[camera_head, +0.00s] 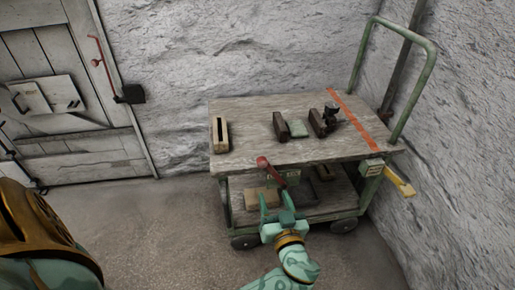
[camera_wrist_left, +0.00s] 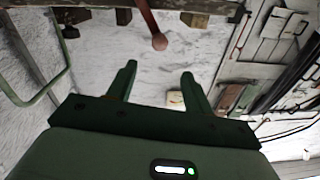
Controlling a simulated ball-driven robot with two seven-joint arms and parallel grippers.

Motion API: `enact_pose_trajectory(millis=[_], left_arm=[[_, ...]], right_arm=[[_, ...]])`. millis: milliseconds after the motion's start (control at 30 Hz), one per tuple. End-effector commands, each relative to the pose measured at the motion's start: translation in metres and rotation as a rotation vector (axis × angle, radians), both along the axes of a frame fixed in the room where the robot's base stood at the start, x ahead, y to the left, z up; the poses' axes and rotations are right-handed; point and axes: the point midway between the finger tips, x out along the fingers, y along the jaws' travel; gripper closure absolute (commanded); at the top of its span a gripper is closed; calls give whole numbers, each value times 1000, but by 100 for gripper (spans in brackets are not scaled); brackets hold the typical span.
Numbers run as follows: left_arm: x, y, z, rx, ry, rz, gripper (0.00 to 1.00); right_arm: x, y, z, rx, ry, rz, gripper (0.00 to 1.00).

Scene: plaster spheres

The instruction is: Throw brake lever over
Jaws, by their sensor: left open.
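The brake lever (camera_head: 264,163) looks like a dark red lever with a round knob, at the front edge of the cart (camera_head: 235,160). It leans up and to the left from a small labelled plate. My left gripper (camera_head: 274,198) is open and empty, just below and in front of the lever in the head view. In the left wrist view the lever's knob (camera_wrist_left: 159,41) lies beyond the gap between the open fingertips of my left gripper (camera_wrist_left: 159,72). The fingers appear apart from it. My right gripper is not in view.
Wooden blocks (camera_head: 280,126) and a dark clamp-like piece (camera_head: 330,116) stand on the cart top. A yellow handle (camera_head: 402,184) sticks out at the cart's right. A green push rail (camera_head: 430,75) rises behind. A wooden door (camera_head: 60,90) is at left. Floor left of the cart is clear.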

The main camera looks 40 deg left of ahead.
Motion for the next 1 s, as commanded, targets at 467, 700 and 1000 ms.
enact_pose_trajectory(millis=[467,700,1000], left_arm=[[53,68,-3,-2,3,0,49],[84,109,-3,-3,5,-1,49],[98,127,-2,-6,4,-2,49]], right_arm=[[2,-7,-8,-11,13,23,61],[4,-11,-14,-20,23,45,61],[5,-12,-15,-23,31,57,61]])
